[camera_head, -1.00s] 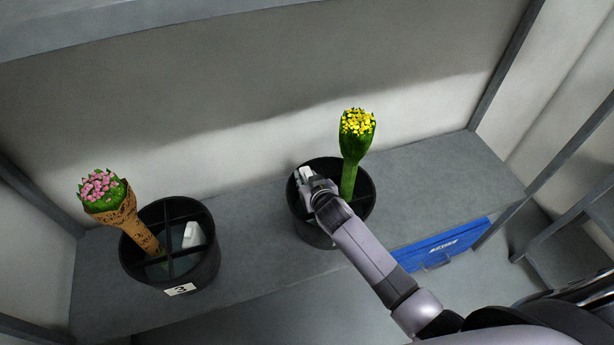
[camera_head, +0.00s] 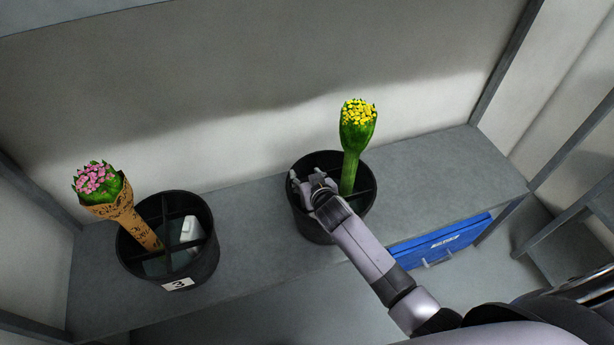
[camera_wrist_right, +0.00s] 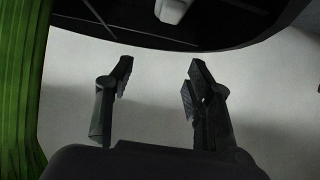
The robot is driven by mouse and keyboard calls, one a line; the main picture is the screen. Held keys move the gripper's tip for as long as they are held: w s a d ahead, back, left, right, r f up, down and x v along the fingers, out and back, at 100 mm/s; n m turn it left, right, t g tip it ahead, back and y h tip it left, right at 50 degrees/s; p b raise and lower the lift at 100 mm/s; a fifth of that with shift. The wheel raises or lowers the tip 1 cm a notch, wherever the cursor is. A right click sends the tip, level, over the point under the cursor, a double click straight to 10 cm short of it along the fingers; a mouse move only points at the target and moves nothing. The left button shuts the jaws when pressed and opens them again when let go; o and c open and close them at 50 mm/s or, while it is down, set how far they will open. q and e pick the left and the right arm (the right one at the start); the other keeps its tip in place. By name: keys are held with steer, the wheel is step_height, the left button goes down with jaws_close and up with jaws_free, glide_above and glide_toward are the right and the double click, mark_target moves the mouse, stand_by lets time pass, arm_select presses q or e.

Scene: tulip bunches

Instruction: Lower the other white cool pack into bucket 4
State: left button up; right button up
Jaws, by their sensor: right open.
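A black divided bucket (camera_head: 304,226) stands on the shelf, with a yellow tulip bunch (camera_head: 358,125) upright in it. No number shows on it. My right gripper (camera_head: 308,184) is over this bucket's left part. In the right wrist view its fingers (camera_wrist_right: 158,88) are apart with nothing between them. A white cool pack (camera_wrist_right: 172,9) shows at the top of that view, against the dark bucket and clear of the fingers. In the head view the gripper hides it. Another white cool pack (camera_head: 191,229) is in a right compartment of the bucket labelled 3 (camera_head: 195,271). My left gripper is not in view.
A pink tulip bunch (camera_head: 101,183) in brown wrap leans left out of bucket 3. The yellow bunch's green stems (camera_wrist_right: 18,90) are close at the left in the wrist view. A blue box (camera_head: 440,243) is below the shelf edge. The shelf (camera_head: 250,205) is clear between the buckets.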

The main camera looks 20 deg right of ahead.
steer(key=shift+f, duration=0.1)
steer(key=v, duration=1.2)
steer(key=shift+s, duration=0.1)
stand_by(0.3)
